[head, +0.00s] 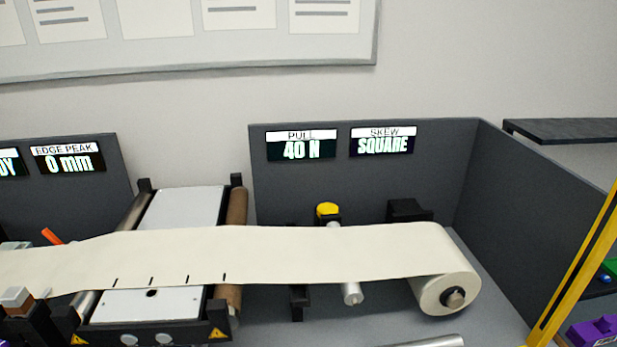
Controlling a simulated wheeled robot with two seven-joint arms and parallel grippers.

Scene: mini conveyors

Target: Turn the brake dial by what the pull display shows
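The pull display (301,146) on the dark back panel reads 40 N. The skew display (383,142) beside it reads SQUARE. A cream web (320,253) runs flat from a roll (447,290) at the right to the left edge of the view. A yellow knob (327,209) stands on a dark mount behind the web. I cannot tell whether it is the brake dial, and no dial marks are readable. A black block (408,210) sits behind the web near the roll. Neither of my grippers is in view.
A roller table (150,302) with brown rollers and warning labels carries the web at the left. The edge peak display (68,158) reads 0 mm. A dark side panel (535,215) and a slanted yellow post (575,270) bound the right. Purple parts (597,331) lie at the lower right.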

